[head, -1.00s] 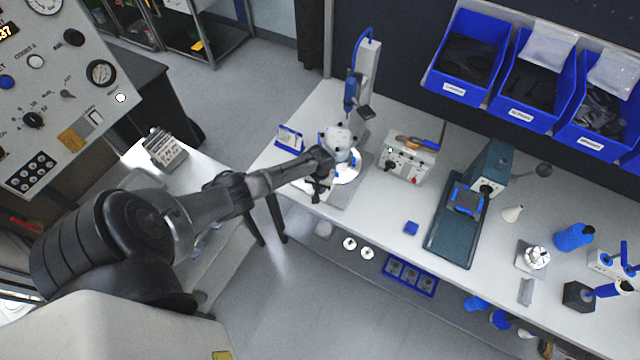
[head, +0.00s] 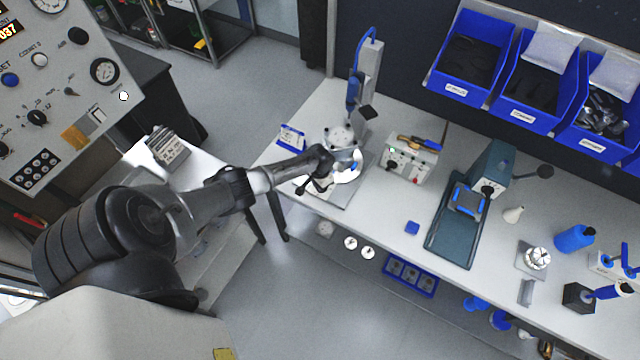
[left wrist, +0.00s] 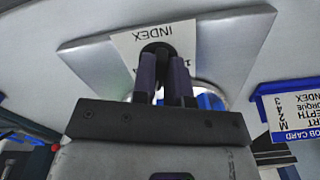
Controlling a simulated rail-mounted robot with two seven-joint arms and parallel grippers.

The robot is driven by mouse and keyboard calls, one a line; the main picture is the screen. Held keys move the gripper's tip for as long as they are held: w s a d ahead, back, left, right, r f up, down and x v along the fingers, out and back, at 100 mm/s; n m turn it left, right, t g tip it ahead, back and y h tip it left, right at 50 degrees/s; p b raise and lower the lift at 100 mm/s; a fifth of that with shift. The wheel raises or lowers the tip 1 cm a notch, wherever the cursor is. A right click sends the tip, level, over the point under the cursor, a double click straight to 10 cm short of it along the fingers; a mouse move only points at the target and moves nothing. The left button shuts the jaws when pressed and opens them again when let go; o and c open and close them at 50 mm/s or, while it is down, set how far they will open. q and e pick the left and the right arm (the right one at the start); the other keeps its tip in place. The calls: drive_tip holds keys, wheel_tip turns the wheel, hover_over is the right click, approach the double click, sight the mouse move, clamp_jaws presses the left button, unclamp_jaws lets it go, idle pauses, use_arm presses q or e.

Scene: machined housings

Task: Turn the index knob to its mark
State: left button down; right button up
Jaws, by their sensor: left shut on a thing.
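The index knob (left wrist: 155,47) is small and dark, in front of a pale plate (left wrist: 122,45) printed INDEX, which reads upside down in the left wrist view. My left gripper (left wrist: 163,62) is shut on the knob, its two dark fingers at the knob's sides and hiding part of it. The knob's mark cannot be made out. In the head view my left gripper (head: 322,184) is at the front of the round metal fixture (head: 341,136) at the bench's left end, and hides the knob. My right gripper is not in view.
A blue-edged job card (left wrist: 293,110) stands beside the fixture and also shows in the head view (head: 291,137). A blue tool on a stand (head: 354,90) rises behind it. A control box (head: 408,163) and a green press (head: 455,233) stand to the right.

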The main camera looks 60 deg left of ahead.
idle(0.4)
use_arm(q)
drive_tip(key=c, duration=1.4)
unclamp_jaws()
drive_tip(key=shift+o, duration=1.3)
wheel_tip(320, 180, up, 14)
drive_tip(key=p, duration=0.1)
drive_tip(key=shift+f, duration=0.15)
